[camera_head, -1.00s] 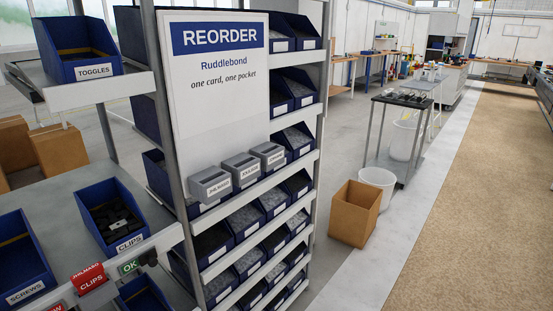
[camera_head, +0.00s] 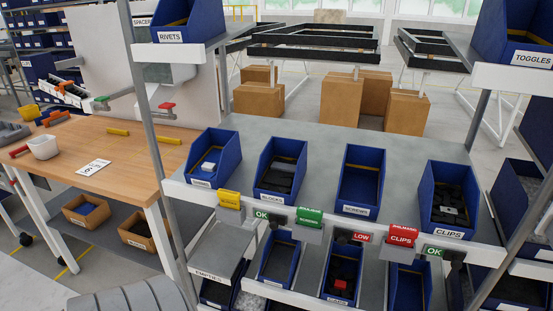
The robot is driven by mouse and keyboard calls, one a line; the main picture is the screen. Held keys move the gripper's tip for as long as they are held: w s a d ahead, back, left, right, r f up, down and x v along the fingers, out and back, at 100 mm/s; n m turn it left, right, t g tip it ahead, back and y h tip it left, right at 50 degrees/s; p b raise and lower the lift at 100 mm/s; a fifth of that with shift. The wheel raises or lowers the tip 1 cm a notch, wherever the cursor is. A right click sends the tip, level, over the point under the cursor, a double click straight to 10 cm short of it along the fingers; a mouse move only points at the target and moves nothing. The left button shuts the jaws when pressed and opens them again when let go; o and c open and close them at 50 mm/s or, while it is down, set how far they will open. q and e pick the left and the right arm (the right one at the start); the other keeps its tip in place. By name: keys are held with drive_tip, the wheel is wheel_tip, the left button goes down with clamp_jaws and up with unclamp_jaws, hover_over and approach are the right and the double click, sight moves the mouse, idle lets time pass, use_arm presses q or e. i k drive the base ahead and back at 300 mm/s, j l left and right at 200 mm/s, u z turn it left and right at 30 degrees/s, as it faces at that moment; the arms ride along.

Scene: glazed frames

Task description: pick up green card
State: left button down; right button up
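The green card (camera_head: 309,217) stands in a grey holder on the front rail of the shelf, below and between the BLOCKS bin (camera_head: 279,171) and the SCREWS bin (camera_head: 360,183). Its small white print is hard to read. A yellow card (camera_head: 229,199) stands to its left, and red cards (camera_head: 403,234) stand to its right. Smaller green OK labels (camera_head: 261,215) are also on the rail. Neither of my grippers is in view.
The blue CLIPS bin (camera_head: 449,203) is at the right of the shelf, and more bins (camera_head: 279,258) sit on a lower level. Shelf posts (camera_head: 148,120) rise at both sides. A wooden workbench (camera_head: 115,150) is at left, with cardboard boxes (camera_head: 340,100) behind.

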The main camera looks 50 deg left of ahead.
sight(309, 217)
drive_tip(key=u, duration=1.4)
drive_tip(key=l+u, duration=0.35)
drive_tip(key=l, duration=0.55)
drive_tip(key=l+u, duration=0.35)
drive_tip(key=l, duration=0.55)
